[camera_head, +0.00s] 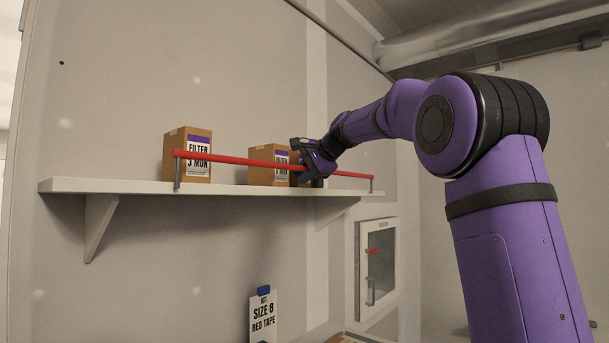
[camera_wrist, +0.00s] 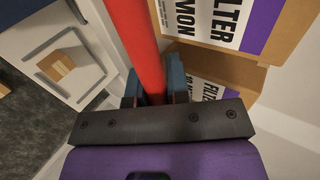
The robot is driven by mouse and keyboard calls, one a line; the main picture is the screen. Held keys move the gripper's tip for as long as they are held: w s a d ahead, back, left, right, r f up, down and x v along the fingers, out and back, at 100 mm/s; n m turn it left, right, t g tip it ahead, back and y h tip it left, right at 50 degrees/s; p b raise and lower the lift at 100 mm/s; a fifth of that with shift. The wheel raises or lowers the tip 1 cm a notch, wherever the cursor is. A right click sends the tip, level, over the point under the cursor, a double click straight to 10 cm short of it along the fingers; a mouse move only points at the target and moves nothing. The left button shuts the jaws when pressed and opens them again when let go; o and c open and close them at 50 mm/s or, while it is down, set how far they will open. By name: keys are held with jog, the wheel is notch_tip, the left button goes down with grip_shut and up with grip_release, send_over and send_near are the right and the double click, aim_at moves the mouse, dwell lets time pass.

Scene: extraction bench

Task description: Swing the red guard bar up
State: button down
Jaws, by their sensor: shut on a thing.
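The red guard bar (camera_head: 235,161) runs level along the front of a white wall shelf (camera_head: 120,187), in front of the boxes. Short grey posts stand under it near both ends. My gripper (camera_head: 309,168) is at the bar, right of its middle. In the wrist view the red bar (camera_wrist: 136,45) passes between the two blue fingertips of my gripper (camera_wrist: 155,88), which are shut on it. The exact contact is partly hidden by the gripper body.
Cardboard filter boxes stand on the shelf close behind the bar: one at left (camera_head: 187,155), one near the middle (camera_head: 267,164), and one partly hidden by my gripper. Below are a small wall cabinet (camera_head: 377,265) with a red handle and a kit label (camera_head: 263,315).

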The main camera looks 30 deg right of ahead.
jog(key=c, duration=1.1)
grip_release()
jog(key=v, duration=1.1)
jog(key=shift+a, duration=0.1)
jog(key=s+a+f+n+g+h, duration=0.1)
jog(key=s+a+f+n, duration=0.3)
jog(key=s+f, duration=0.7)
jog(key=s+a+f+n+g+h, duration=0.1)
jog(key=s+a+f+n, duration=0.4)
jog(key=s+f, duration=0.6)
jog(key=s+a+f+n+g+h, duration=0.1)
jog(key=s+a+f+n+g, duration=0.2)
jog(key=s+f, duration=0.8)
jog(key=a+f+n, duration=0.1)
jog(key=a+n, duration=0.1)
jog(key=a, duration=0.1)
jog(key=shift+s+f+h, duration=0.2)
jog(key=shift+f+h, duration=0.1)
jog(key=shift+h, duration=0.1)
